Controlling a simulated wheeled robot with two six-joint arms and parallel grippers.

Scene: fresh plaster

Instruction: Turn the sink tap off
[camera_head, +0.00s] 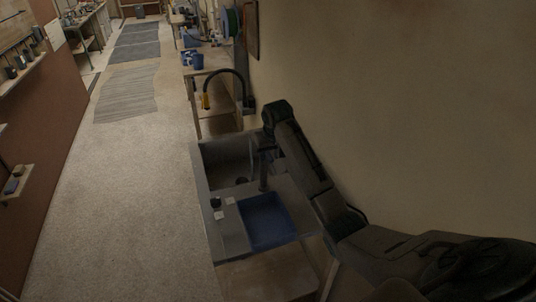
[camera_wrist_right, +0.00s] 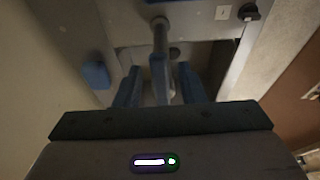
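The sink (camera_head: 228,155) is a grey basin set in the counter, partly hidden by my right arm. My right gripper (camera_head: 262,158) is over its right side, seen small and dark. A grey tap spout (camera_wrist_right: 160,38) shows between and beyond the fingers; contact cannot be told. In the head view a dark upright post (camera_head: 263,182), likely the spout, stands below the gripper. A blue piece (camera_wrist_right: 96,75) lies left of the fingers; whether it is the tap handle is unclear. My left gripper is not in view.
A blue tray (camera_head: 268,222) sits on the counter (camera_head: 228,232) in front of the sink. A small black object (camera_head: 215,203) is on the counter's left. A wall (camera_head: 400,100) runs close on the right. The floor (camera_head: 135,200) on the left is clear.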

